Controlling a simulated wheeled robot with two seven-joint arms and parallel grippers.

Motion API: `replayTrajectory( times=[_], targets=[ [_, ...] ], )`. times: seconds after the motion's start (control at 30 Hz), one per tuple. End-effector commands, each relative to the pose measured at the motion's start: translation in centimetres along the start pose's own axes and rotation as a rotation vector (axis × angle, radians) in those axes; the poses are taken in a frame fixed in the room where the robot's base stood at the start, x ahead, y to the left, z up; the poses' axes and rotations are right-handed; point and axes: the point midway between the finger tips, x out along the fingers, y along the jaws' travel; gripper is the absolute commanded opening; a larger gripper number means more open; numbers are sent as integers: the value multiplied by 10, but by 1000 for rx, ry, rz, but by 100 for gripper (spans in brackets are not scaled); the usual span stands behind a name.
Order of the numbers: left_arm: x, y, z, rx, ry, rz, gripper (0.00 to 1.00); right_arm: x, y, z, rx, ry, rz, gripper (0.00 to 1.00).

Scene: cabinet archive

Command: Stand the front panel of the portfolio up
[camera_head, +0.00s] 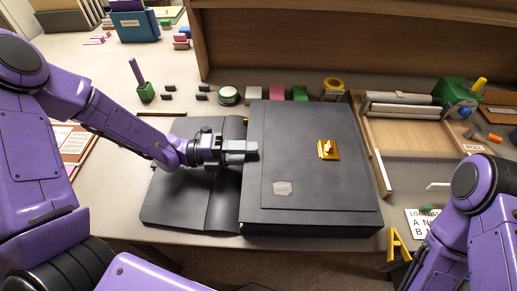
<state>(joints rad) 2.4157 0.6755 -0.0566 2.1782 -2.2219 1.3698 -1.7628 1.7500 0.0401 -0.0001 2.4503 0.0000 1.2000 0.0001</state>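The dark grey portfolio lies open on the table. A flat dark panel (183,198) spreads to the left, creased along a line. To its right is the thick box-like part (300,130), with a gold clasp (328,150) and a small pale label (282,188) on top. My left gripper (252,150) reaches in from the left, over the flat panel, with its fingertips at the left edge of the thick part. The fingers look close together, but whether they are shut or touch the portfolio is unclear. My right gripper is out of view; only its arm shows at lower right.
Behind the portfolio stand a round tin (228,96), a pink block (277,92), a green block (300,93) and a yellow tape roll (333,85). A wooden tray (405,138) with rolls is close on the right. A yellow letter A stand (398,245) is at front right.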

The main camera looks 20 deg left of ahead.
Motion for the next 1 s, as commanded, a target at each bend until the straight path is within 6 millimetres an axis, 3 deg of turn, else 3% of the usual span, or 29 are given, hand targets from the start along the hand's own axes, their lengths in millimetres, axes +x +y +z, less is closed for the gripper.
replayTrajectory(
  times=[0.2,0.47,0.6,1.0],
  targets=[
    [26,0,0,-1,-1,0,36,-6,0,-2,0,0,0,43],
    [29,0,0,0,-4,0,36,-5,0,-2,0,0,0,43],
    [29,0,0,0,-4,0,0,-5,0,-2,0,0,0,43],
    [29,0,0,0,-3,0,0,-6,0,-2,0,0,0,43]
  ],
)
